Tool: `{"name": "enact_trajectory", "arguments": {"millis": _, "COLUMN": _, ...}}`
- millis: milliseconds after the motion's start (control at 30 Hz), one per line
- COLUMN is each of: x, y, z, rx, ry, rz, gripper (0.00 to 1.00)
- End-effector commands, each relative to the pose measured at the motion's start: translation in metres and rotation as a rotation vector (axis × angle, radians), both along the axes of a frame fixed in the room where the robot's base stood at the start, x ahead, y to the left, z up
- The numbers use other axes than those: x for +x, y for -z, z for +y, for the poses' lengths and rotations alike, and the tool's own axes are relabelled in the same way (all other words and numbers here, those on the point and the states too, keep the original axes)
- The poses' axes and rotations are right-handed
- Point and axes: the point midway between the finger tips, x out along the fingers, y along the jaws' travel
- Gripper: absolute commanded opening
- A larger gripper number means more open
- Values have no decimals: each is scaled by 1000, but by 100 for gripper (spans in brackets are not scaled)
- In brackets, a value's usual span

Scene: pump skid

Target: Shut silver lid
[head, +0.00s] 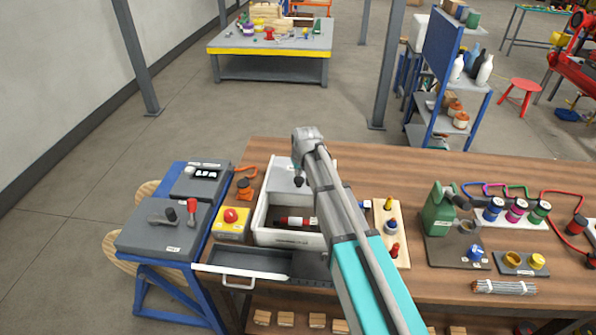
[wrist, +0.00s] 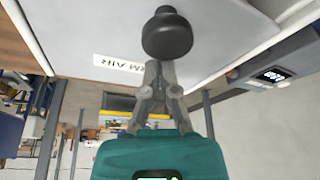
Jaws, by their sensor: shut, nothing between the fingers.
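The silver lid (head: 287,174) stands open at the back of a white box (head: 290,239) in the head view. A black knob sits on the lid. In the wrist view the lid (wrist: 215,30) fills the top, with a label partly reading "RM AIR" and the round black knob (wrist: 167,34) close to the camera. My gripper (wrist: 158,68) is shut and empty, its fingertips by the knob; I cannot tell whether they touch. In the head view my own arm hides part of the lid and the box's right side.
A red and black item (head: 295,221) lies inside the box. A yellow box with a red button (head: 231,216) stands to its left, and an open grey drawer (head: 245,262) is in front.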

Motion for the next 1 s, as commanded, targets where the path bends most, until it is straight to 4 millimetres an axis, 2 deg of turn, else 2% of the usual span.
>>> {"name": "enact_trajectory", "arguments": {"millis": 167, "x": -9, "y": 0, "z": 7, "rx": 1, "ry": -4, "rz": -1, "gripper": 0}}
{"name": "enact_trajectory", "arguments": {"millis": 267, "x": -23, "y": 0, "z": 8, "rx": 1, "ry": -4, "rz": -1, "gripper": 0}}
{"name": "enact_trajectory", "arguments": {"millis": 467, "x": -67, "y": 0, "z": 8, "rx": 0, "ry": -4, "rz": 0, "gripper": 0}}
{"name": "enact_trajectory", "arguments": {"millis": 700, "x": -128, "y": 0, "z": 10, "rx": 2, "ry": -4, "rz": 1, "gripper": 0}}
{"name": "enact_trajectory", "arguments": {"millis": 833, "x": -152, "y": 0, "z": 11, "rx": 1, "ry": -5, "rz": 1, "gripper": 0}}
{"name": "enact_trajectory", "arguments": {"millis": 1000, "x": -167, "y": 0, "z": 13, "rx": 1, "ry": -3, "rz": 1, "gripper": 0}}
